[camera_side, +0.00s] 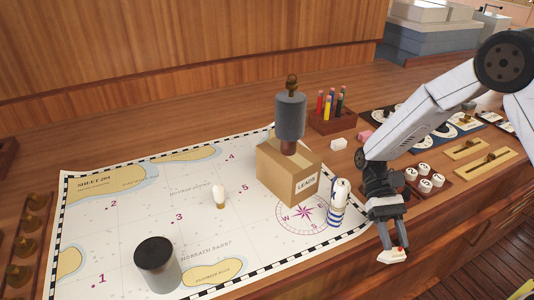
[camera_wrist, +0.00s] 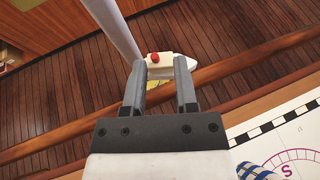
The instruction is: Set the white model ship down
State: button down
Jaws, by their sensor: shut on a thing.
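The white model ship (camera_side: 393,256) is small, with a red spot on top. My gripper (camera_side: 397,246) is shut on it and holds it in the air at the front edge of the desk. In the wrist view the ship (camera_wrist: 158,66) lies across the tips of my gripper (camera_wrist: 159,72), with the dark plank floor behind and below it. The chart (camera_side: 140,220) lies flat on the desk to the left, marked with red numbers and a compass rose.
On the chart stand a box labelled LEADS (camera_side: 275,178) with a grey cylinder (camera_side: 290,117) on it, a blue-and-white striped object (camera_side: 338,205), a small white-topped piece (camera_side: 219,196) and a dark-topped grey cylinder (camera_side: 157,264). A pencil holder (camera_side: 332,122) stands behind. The chart's middle has free room.

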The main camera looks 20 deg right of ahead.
jog(key=w+a+r+m+t+y, duration=0.2)
jog(key=a+r+m+t+y, duration=0.1)
jog(key=a+m+t+y, duration=0.65)
jog(key=w+a+r+m+t+h, duration=0.1)
jog(key=w+a+r+m+t, duration=0.4)
jog(key=w+a+m+t, duration=0.2)
jog(key=shift+w+a+m+t, duration=0.4)
jog(key=shift+w+m+t, duration=0.15)
jog(key=shift+w+m, duration=0.35)
jog(key=shift+s, duration=0.1)
jog(key=shift+m, duration=0.25)
jog(key=shift+s+d+f, duration=0.1)
jog(key=shift+d+f, duration=0.05)
jog(key=shift+f, duration=2.1)
jog(key=shift+f, duration=1.75)
jog(key=shift+f, duration=0.6)
